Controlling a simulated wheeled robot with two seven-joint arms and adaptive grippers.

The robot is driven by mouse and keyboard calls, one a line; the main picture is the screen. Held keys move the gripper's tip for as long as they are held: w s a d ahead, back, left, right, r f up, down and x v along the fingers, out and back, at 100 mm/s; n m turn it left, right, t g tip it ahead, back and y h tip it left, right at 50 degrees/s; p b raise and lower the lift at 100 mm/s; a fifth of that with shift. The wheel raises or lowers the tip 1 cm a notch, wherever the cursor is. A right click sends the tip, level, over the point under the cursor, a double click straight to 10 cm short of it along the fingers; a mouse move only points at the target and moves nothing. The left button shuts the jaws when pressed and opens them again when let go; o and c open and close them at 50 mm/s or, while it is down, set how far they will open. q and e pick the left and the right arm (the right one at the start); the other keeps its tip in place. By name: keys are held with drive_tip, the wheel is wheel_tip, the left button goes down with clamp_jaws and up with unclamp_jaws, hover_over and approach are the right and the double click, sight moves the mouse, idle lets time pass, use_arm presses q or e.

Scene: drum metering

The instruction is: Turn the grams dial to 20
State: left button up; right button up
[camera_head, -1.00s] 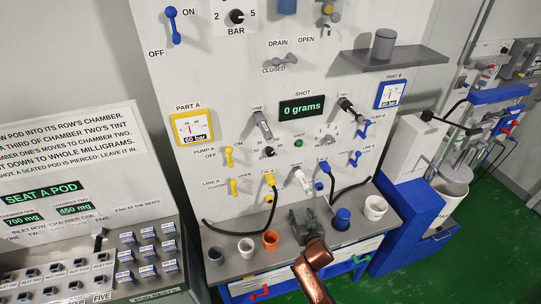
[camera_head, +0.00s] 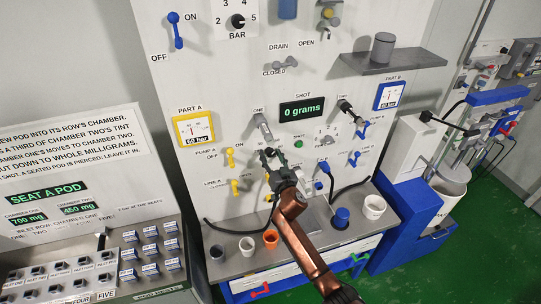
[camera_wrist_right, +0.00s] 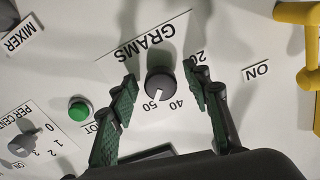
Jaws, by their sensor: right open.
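The grams dial (camera_wrist_right: 160,78) is a dark round knob with a white pointer mark, between my right gripper's fingers in the right wrist view. Its scale appears upside down there. The pointer faces the 50 label, with 40 beside it and 20 off to the right. My right gripper (camera_wrist_right: 163,88) is open, its green-padded fingers on both sides of the dial with gaps visible. In the head view my right gripper (camera_head: 270,164) is at the panel below the lever marked ONE and largely covers the dial. The shot display (camera_head: 302,110) reads 0 grams. My left gripper is not in view.
A green button (camera_wrist_right: 78,109) and the percent dial (camera_wrist_right: 22,146) lie left of the gripper in the wrist view. A yellow handle (camera_wrist_right: 305,45) is at right. Below the panel, a shelf holds an orange cup (camera_head: 270,239) and several other cups.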

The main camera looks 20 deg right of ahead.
drive_tip(key=shift+w, duration=0.25)
drive_tip(key=shift+c, duration=0.6)
drive_tip(key=c, duration=1)
drive_tip(key=shift+c, duration=0.2)
